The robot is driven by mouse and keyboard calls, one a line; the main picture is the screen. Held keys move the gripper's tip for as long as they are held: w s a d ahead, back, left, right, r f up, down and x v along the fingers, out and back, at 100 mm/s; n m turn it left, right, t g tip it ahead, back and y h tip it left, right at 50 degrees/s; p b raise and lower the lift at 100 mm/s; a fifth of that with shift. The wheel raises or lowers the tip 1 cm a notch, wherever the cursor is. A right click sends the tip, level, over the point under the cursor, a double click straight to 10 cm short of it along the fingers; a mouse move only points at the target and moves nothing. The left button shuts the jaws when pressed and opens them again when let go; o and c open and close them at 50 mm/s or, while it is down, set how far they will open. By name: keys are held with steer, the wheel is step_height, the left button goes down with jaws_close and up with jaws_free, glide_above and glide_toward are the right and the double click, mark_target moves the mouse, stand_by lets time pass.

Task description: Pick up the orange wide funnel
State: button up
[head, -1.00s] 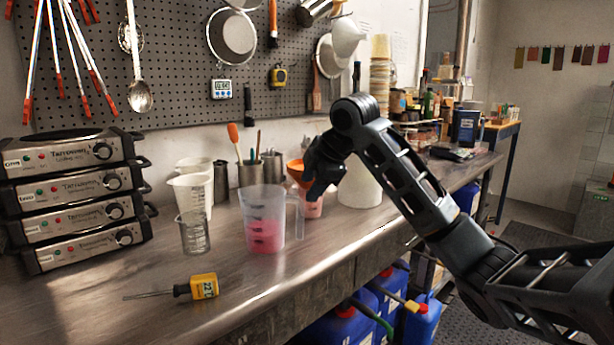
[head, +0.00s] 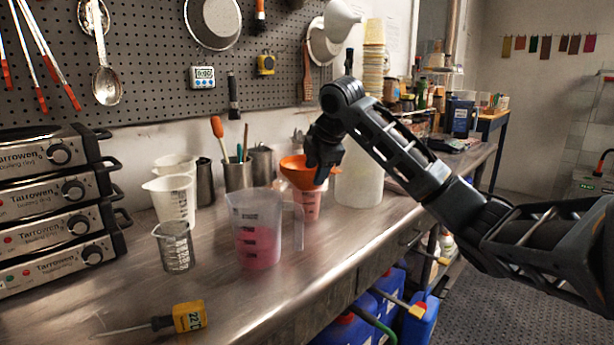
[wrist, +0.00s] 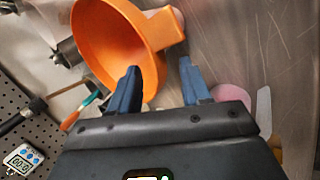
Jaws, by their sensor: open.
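The orange wide funnel (head: 294,168) stands mouth up in a clear cup with pink contents (head: 307,206) on the steel counter. In the wrist view the funnel (wrist: 98,38) fills the upper left, with a blocky orange part on its right side. My gripper (head: 322,182) is at the funnel's right side in the head view and hides part of its rim. In the wrist view my gripper (wrist: 160,78) is open. Its left finger overlaps the funnel's bowl and its right finger lies outside the rim. I cannot tell if either touches. Nothing is held.
A large jug with pink liquid (head: 258,232) stands in front of the funnel, to the left. A white tub (head: 359,178) stands close on the right. Metal tool pots (head: 238,175) stand behind left. The counter's front right is clear.

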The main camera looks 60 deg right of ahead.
mark_target(313, 176)
steer(key=shift+x, duration=1.8)
steer(key=shift+r, duration=0.1)
jaws_close()
